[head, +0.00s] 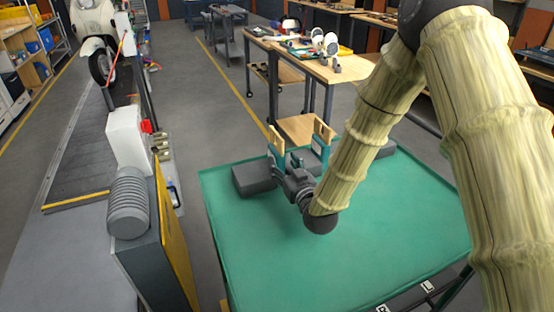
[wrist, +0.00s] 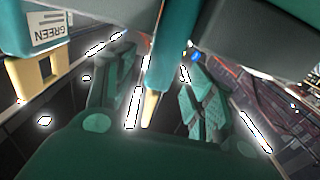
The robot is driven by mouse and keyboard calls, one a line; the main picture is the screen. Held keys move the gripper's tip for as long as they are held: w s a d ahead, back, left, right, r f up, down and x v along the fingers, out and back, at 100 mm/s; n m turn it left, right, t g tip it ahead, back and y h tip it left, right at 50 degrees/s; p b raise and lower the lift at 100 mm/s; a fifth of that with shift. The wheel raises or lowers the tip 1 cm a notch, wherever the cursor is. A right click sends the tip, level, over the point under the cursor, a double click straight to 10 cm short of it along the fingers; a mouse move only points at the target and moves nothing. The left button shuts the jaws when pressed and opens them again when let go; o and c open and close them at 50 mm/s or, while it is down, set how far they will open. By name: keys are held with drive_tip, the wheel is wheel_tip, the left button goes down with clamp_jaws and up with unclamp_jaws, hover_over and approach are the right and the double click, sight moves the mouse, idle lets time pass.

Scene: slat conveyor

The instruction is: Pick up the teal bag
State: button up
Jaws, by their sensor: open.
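A teal object with pale wood-coloured upright parts (head: 321,151) stands beside my gripper on the green table; most of it is hidden, and I cannot tell whether it is the teal bag. In the wrist view, a teal piece with a white label reading GREEN (wrist: 38,33) is at upper left, close to the camera. No clear bag shape shows in either view. My gripper (head: 297,180) is low over the table's far half. In the wrist view, its two green-padded fingers (wrist: 157,98) are spread apart. A teal, tan-tipped piece shows between them; contact cannot be told.
The green table top (head: 255,250) is clear at the front. A dark grey block (head: 253,178) lies left of my gripper. A grey machine with a ribbed cylinder (head: 128,205) and the slat conveyor (head: 85,165) stand left. A wooden workbench (head: 325,72) stands behind.

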sight(276, 154)
drive_tip(key=shift+p+x, duration=0.8)
drive_tip(key=shift+x, duration=2.2)
clamp_jaws()
